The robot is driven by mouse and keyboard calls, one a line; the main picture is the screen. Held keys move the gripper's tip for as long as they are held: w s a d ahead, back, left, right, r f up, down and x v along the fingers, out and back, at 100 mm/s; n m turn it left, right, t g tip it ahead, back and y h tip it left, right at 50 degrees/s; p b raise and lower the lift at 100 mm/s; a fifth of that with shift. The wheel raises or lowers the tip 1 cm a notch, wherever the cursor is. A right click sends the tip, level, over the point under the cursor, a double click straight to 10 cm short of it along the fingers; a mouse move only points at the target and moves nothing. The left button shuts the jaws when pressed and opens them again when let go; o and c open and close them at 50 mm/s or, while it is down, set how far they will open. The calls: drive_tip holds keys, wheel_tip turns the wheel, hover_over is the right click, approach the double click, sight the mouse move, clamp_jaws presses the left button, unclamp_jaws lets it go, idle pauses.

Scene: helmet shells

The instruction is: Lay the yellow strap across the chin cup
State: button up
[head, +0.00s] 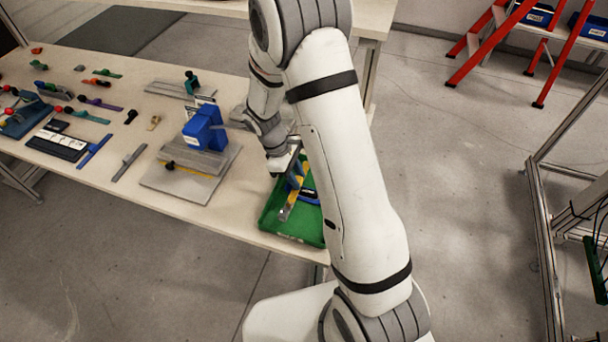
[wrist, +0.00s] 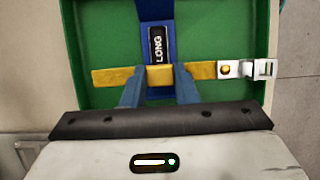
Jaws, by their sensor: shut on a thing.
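The yellow strap (wrist: 201,71) lies crosswise in the wrist view, with a metal buckle (wrist: 250,69) at its right end. My gripper (wrist: 159,80) has its two blue fingers shut on the strap's thicker middle. Behind the strap is a blue strip with a dark label reading LONG (wrist: 158,44). A green tray (wrist: 96,34) is underneath; I cannot tell whether the strap still touches it. In the head view the strap (head: 291,202) shows over the green tray (head: 268,221), partly hidden by my arm. I cannot make out the chin cup for certain.
Left of the tray stands a blue block (head: 203,127) on a grey plate (head: 190,179) with a thin yellow strip. A dark labelled rack (head: 57,144) and several small coloured tools lie farther left on the table (head: 118,198). The tray is near the table's front right end.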

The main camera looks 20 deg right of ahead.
drive_tip(key=shift+f, duration=0.6)
drive_tip(key=shift+f+b, duration=0.5)
drive_tip(key=o, duration=0.9)
drive_tip(key=shift+o, duration=0.2)
